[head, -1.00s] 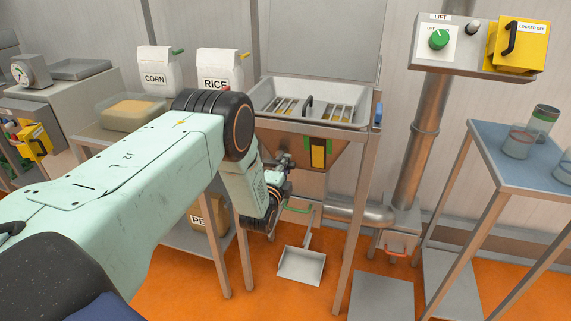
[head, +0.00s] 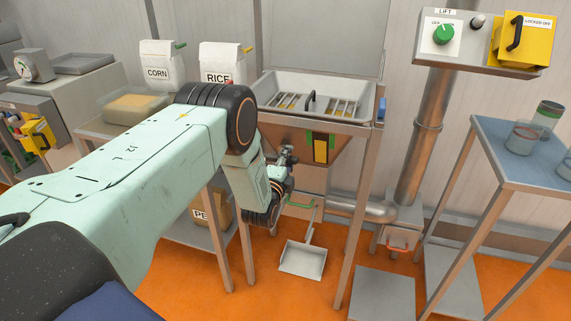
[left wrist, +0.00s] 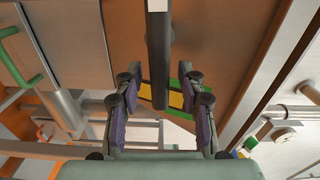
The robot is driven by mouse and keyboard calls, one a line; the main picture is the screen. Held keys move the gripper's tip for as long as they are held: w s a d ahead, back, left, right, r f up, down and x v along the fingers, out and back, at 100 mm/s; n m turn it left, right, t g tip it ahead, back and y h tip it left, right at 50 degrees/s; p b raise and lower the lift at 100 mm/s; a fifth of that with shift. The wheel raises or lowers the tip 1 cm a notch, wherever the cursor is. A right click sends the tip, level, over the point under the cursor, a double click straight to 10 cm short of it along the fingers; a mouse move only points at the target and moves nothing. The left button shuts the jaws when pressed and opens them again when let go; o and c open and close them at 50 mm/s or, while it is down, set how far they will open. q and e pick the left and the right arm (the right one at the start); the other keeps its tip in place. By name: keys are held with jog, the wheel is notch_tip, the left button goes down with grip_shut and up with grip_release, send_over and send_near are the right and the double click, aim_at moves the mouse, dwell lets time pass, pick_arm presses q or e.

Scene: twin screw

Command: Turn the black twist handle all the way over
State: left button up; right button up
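In the left wrist view a long dark bar (left wrist: 158,60), which looks like the black twist handle, comes down from the top centre. My left gripper (left wrist: 162,88) is open, with one finger on each side of the bar and a gap visible on both sides. In the head view my left gripper (head: 287,155) is small and partly hidden by its own wrist, in front of the brown hopper cone (head: 345,155). The handle cannot be made out in the head view there. My right gripper is not in view.
The hopper's tray (head: 365,112) has a grate with a black grip (head: 310,101). A leg of its frame (head: 352,230) stands right of my wrist. A grey dustpan (head: 303,258) is below. A yellow box (head: 535,45) with a black handle is at upper right.

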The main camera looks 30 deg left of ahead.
pick_arm(q)
jog(key=v, duration=1.2)
dwell(0.3)
jog(key=s+d+f+n+g+h, duration=0.1)
jog(key=s+d+f+n+g, duration=0.2)
jog(key=s+f+n+g, duration=0.25)
jog(key=s+d+f+n+g+h, duration=0.25)
jog(key=s+f+n, duration=0.25)
jog(key=s+f, duration=0.3)
jog(key=s+d+n+g, duration=0.2)
jog(key=s+d+g, duration=0.1)
jog(key=s, duration=0.9)
jog(key=s+d+n+g, duration=0.2)
jog(key=s+d+g, duration=0.2)
jog(key=s, duration=0.8)
jog(key=g, duration=0.2)
jog(key=shift+d+f+g, duration=0.2)
jog(key=shift+f+g, duration=0.1)
jog(key=shift+f, duration=0.1)
